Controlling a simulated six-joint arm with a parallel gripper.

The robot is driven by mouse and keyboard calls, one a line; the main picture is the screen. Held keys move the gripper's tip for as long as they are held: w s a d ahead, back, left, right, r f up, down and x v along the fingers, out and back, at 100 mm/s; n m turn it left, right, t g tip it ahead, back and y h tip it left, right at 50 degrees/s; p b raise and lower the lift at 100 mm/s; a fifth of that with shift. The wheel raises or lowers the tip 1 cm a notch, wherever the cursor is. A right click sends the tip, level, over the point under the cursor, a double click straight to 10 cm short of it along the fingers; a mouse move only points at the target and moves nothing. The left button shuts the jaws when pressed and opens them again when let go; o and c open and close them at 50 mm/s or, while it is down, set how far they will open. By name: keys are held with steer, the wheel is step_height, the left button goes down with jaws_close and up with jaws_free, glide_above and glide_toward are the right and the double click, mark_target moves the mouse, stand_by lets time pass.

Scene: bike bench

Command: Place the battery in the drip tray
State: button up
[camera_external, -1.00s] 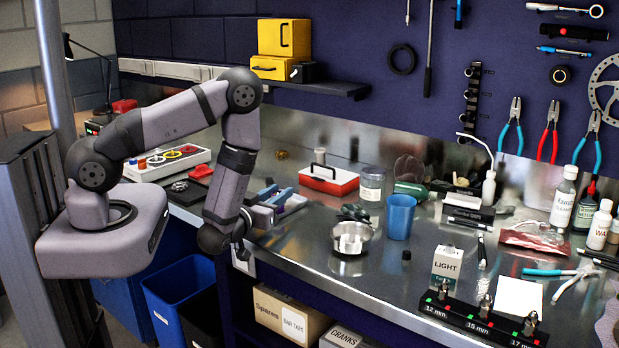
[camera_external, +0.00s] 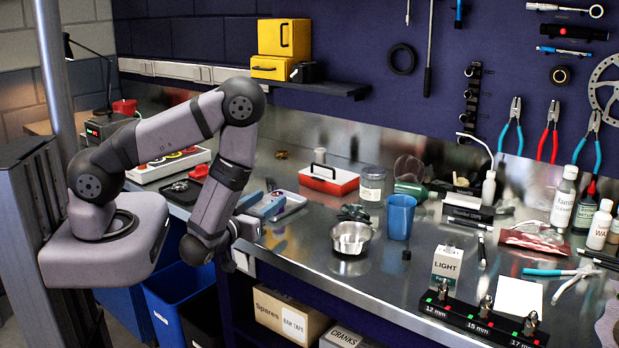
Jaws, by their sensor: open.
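My gripper (camera_external: 250,228) is at the front edge of the bench, left of the steel bowl. Its jaws are open, and I see nothing held between them. A shallow grey tray (camera_external: 297,203) lies behind and right of it, with blue items at its left side. A small black tray (camera_external: 172,196) with a metal part in it lies farther left, beyond my forearm. I cannot tell for certain which is the drip tray. I cannot make out the battery with certainty; a small dark piece (camera_external: 406,255) stands on the bench right of the bowl.
The steel bowl (camera_external: 351,238) and a blue cup (camera_external: 400,217) stand mid-bench. A red and white box (camera_external: 328,180) is behind them. A LIGHT carton (camera_external: 446,267) and a black socket rack (camera_external: 475,318) are at the front right. Bins stand below the edge.

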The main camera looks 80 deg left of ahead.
steer(key=p+v, duration=0.1)
steer(key=v, duration=0.3)
steer(key=shift+d+r+p, duration=0.15)
steer(key=shift+d+p, duration=0.05)
steer(key=shift+p, duration=0.15)
steer(key=shift+v, duration=1.15)
steer(key=shift+s, duration=0.1)
